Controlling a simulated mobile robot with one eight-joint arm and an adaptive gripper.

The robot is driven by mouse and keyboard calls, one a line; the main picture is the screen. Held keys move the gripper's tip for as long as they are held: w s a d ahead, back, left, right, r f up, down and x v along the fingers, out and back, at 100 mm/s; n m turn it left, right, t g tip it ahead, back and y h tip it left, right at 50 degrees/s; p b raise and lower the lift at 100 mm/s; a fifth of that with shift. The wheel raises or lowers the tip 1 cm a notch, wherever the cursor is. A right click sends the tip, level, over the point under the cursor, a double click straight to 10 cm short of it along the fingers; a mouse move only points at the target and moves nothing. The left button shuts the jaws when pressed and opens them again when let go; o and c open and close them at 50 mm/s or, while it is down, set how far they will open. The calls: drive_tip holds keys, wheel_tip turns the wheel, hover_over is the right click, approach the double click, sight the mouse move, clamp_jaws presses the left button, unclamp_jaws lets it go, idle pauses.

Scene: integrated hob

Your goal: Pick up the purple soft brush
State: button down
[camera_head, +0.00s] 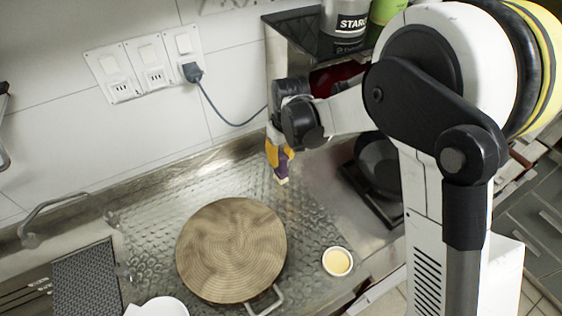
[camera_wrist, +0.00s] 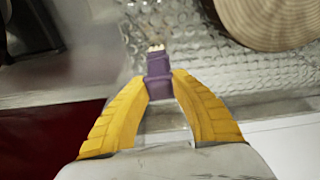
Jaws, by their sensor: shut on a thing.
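The purple soft brush (camera_wrist: 158,75) is between the yellow fingers of my gripper (camera_wrist: 160,85) in the wrist view. Its pale bristle tip points away from the gripper. In the head view the brush (camera_head: 282,168) hangs below my gripper (camera_head: 278,152), bristles downward, over the back of the textured metal counter. My gripper is shut on it. The part of the brush between the fingers is partly hidden in the head view.
A round wooden board (camera_head: 232,250) lies on the counter (camera_head: 140,225), with a small yellow-filled bowl (camera_head: 337,262) to its right. A dark pan (camera_head: 378,160) stands right of my gripper. A plugged cable (camera_head: 222,118) runs along the wall behind.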

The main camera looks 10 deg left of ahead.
drive_tip(key=s+d+r+p, duration=0.3)
drive_tip(key=s+d+r, duration=0.3)
drive_tip(key=d, duration=0.3)
drive_tip(key=shift+s+d+r+p, duration=0.2)
drive_tip(key=shift+d+r+p, duration=0.15)
drive_tip(key=shift+r, duration=0.55)
